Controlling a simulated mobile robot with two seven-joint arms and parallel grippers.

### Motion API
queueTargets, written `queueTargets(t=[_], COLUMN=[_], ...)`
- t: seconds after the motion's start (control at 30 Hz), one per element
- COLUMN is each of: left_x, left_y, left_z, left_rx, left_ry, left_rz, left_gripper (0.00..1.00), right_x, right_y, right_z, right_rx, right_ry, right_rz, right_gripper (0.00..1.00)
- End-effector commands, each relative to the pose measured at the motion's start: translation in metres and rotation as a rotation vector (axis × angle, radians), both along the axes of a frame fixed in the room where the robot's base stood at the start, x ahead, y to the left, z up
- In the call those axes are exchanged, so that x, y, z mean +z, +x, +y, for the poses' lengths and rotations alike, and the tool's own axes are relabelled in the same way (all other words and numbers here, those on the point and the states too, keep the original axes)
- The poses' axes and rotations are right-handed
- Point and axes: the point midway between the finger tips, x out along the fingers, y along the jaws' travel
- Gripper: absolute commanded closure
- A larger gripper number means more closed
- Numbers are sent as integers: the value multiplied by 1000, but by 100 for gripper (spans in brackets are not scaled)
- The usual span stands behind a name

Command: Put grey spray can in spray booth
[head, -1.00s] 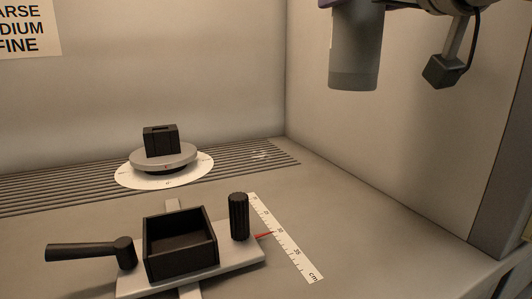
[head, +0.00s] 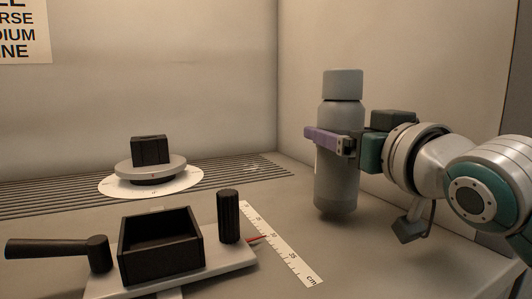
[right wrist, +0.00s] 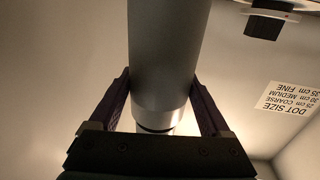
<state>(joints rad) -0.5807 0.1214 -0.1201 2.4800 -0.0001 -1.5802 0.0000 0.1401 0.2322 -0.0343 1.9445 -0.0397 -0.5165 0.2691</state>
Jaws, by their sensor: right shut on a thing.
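The grey spray can (head: 339,188) is upright at the right of the head view, with a lighter grey cap at its top. My right gripper (head: 328,140) is shut around its middle, with a purple finger across the front. In the right wrist view the can (right wrist: 168,60) stands between the two fingers of the gripper (right wrist: 160,88). The spray booth shows as a pale back wall (head: 165,70), a right wall (head: 430,70) and a grey floor (head: 375,265). I cannot tell whether the can's base touches the floor. My left gripper is not in view.
A black open box (head: 160,262) sits on a pale base with a black handle (head: 55,248) and a black knob (head: 229,217). A ruler strip (head: 282,246) lies beside it. A round turntable (head: 150,167) carries a black block (head: 149,149). Floor right of the ruler is clear.

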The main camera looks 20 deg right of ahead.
Motion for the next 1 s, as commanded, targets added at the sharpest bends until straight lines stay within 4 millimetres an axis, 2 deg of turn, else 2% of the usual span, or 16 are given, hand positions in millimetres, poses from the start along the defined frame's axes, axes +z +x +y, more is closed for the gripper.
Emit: queueTargets(t=[0.03,0.1,0.47,0.5,0.67,1.0], left_x=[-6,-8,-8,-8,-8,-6], left_y=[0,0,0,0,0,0], left_z=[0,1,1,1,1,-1], left_rx=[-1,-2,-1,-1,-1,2], left_ry=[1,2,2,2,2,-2], left_rz=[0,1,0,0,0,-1], left_gripper=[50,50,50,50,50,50], right_x=[-10,-16,-19,-21,-20,-19], right_y=[0,0,0,0,0,-4], right_z=[0,0,0,0,0,0], right_rx=[0,0,0,0,0,0], right_ry=[1,1,0,0,0,1], right_rz=[-2,-3,-5,-1,-1,1], right_gripper=[100,100,100,18,0,0])
